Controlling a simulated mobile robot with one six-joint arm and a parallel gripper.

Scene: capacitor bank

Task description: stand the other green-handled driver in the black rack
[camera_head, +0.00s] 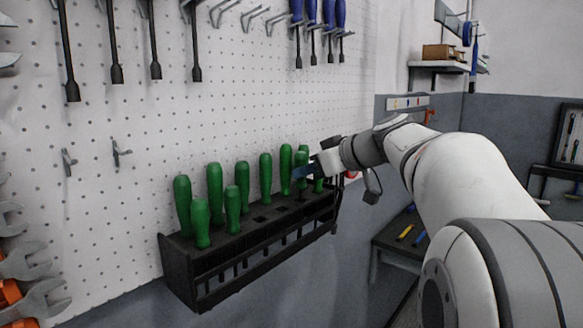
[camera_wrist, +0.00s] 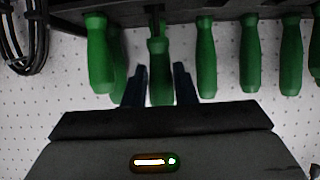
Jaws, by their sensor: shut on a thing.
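The black rack (camera_head: 262,243) is fixed to the pegboard and holds several green-handled drivers upright, handles up. My gripper (camera_head: 304,171) is at the rack's right end, shut on a green-handled driver (camera_head: 301,158). In the wrist view, where the rack (camera_wrist: 220,10) runs along the top edge, the held driver's handle (camera_wrist: 158,72) lies between the two fingers of my gripper (camera_wrist: 159,80). A short piece of its dark shaft shows between handle and rack. Whether its tip is in a slot cannot be told. Other green handles stand close on both sides.
Empty slots (camera_head: 259,219) show in the rack's front row. Blue-handled drivers (camera_head: 312,14) and long dark tools (camera_head: 151,40) hang above on the pegboard. Wrenches (camera_head: 35,275) hang at the left. A low bench (camera_head: 401,243) with small tools is at the right.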

